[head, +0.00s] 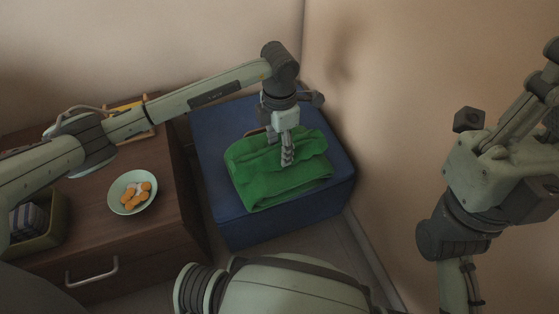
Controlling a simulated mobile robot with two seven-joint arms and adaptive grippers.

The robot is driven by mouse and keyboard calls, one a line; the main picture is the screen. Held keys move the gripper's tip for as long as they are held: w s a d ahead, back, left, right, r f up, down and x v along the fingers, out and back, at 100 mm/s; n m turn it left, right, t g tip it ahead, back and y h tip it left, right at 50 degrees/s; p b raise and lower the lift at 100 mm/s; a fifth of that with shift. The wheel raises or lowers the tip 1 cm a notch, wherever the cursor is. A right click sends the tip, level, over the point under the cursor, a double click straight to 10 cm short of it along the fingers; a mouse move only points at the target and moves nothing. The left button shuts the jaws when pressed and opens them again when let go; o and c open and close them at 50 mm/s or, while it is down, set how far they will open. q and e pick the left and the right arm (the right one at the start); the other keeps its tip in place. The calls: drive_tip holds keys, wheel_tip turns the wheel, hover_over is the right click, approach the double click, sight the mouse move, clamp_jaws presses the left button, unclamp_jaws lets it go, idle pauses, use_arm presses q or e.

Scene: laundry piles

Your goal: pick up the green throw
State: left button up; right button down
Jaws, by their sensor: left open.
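The green throw (290,182) lies folded in a soft pile on top of a blue cube-shaped ottoman (226,203). My left gripper (287,158) points down over the middle of the throw. It is open, with its fingertips at or just above the cloth; I cannot tell whether they touch it. My right arm stands at the right of the view, but its gripper fingers do not show.
A dark wooden cabinet (178,222) stands left of the ottoman. It bears a pale bowl of orange pieces (133,193) and a basket with striped cloth (32,222). Walls close in behind and to the right of the ottoman. Bare floor shows in front.

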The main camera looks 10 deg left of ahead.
use_arm(q)
drive_tip(key=shift+c, duration=0.5)
clamp_jaws()
drive_tip(key=shift+r, duration=0.15)
